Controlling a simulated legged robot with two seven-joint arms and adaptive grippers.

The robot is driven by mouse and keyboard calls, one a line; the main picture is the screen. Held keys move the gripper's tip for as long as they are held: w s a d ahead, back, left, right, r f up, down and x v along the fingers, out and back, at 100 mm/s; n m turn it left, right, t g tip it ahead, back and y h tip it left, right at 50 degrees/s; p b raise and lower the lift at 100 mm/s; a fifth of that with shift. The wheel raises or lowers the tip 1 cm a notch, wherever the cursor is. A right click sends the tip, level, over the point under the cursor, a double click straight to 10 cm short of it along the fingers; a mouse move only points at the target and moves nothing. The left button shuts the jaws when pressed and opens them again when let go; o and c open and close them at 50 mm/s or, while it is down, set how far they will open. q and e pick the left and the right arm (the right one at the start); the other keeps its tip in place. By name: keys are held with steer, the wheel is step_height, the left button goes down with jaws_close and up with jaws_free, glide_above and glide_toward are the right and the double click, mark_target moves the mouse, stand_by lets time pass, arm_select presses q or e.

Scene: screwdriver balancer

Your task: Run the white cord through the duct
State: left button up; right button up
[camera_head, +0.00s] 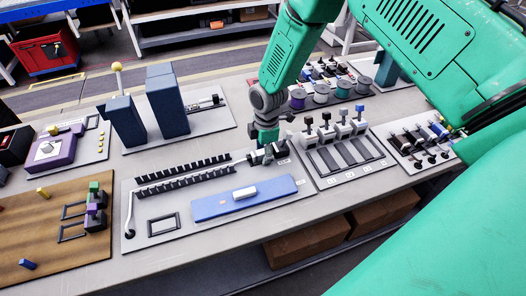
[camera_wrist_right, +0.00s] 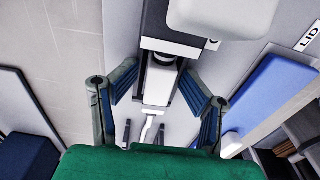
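The duct (camera_head: 185,174) is two dark comb-like rows on a light board in the head view. My right gripper (camera_head: 265,153) is low at the duct's right end. In the right wrist view its two blue-padded fingers (camera_wrist_right: 161,88) stand apart, either side of a white and dark fitting (camera_wrist_right: 161,80). Whether they touch it is unclear. A thin white piece (camera_wrist_right: 150,125) shows below the fitting. My left gripper is out of view.
A blue lid (camera_head: 222,205) with a white handle lies in front of the duct. A black rectangular frame (camera_head: 163,224) lies to its left. Tall blue-grey blocks (camera_head: 167,101) stand behind the duct. A rack with several connectors (camera_head: 342,130) stands to the right.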

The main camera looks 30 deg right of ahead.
steer(key=shift+r, duration=0.1)
stand_by(0.5)
steer(key=shift+w+r, duration=0.1)
steer(key=shift+r, duration=0.1)
step_height(320, 180, up, 11)
steer(key=shift+d+r, duration=0.2)
steer(key=shift+d, duration=0.2)
stand_by(0.3)
